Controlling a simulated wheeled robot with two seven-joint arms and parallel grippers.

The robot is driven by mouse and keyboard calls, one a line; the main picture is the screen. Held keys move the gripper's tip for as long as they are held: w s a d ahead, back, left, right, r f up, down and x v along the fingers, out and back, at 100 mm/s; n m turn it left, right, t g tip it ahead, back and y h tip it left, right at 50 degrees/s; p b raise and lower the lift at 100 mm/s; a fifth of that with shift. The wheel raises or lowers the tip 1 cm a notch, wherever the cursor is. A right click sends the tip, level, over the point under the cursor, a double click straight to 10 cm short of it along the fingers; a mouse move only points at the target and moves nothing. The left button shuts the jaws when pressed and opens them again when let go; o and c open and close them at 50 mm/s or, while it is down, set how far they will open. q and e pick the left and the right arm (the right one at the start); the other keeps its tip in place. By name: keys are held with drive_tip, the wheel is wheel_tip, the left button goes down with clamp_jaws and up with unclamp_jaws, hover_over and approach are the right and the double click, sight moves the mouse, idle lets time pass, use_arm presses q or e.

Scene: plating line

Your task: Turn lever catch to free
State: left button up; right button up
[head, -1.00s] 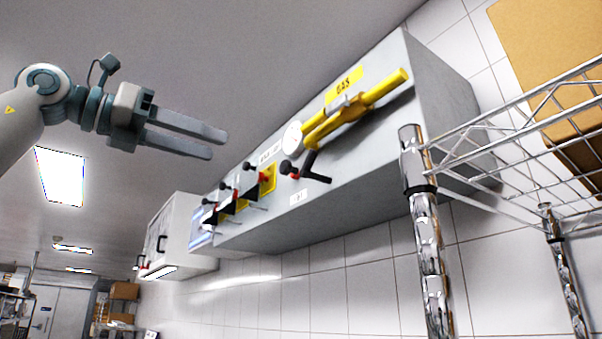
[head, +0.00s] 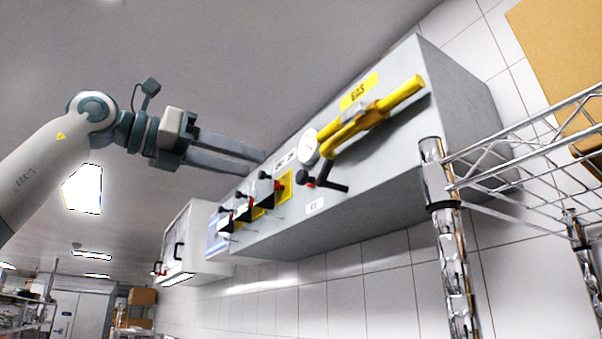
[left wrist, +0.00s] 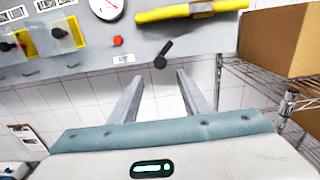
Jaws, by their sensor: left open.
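A black lever (head: 332,184) with a round dark hub sits low on the grey wall panel (head: 375,200), above a small white label (head: 315,206). It also shows in the left wrist view (left wrist: 163,54), tilted, just beyond the fingertips. I cannot tell for certain that it is the lever catch. My left gripper (head: 255,163) is open and empty, left of the lever and apart from it. In the left wrist view the two fingers (left wrist: 160,76) stand spread below the lever. My right gripper is not in view.
A yellow gas handle (head: 375,117) and a round gauge (head: 307,146) are above the lever. Several dark switches on yellow plates (head: 285,186) lie to its left. A chrome wire rack (head: 440,190) stands at right, with a cardboard box (head: 560,55) above it.

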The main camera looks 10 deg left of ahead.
sight(298, 177)
use_arm(q)
drive_tip(key=p+x, duration=0.4)
drive_tip(key=x, duration=0.9)
drive_tip(key=shift+f+p, duration=0.1)
drive_tip(key=shift+p, duration=0.2)
drive_tip(key=c, duration=1)
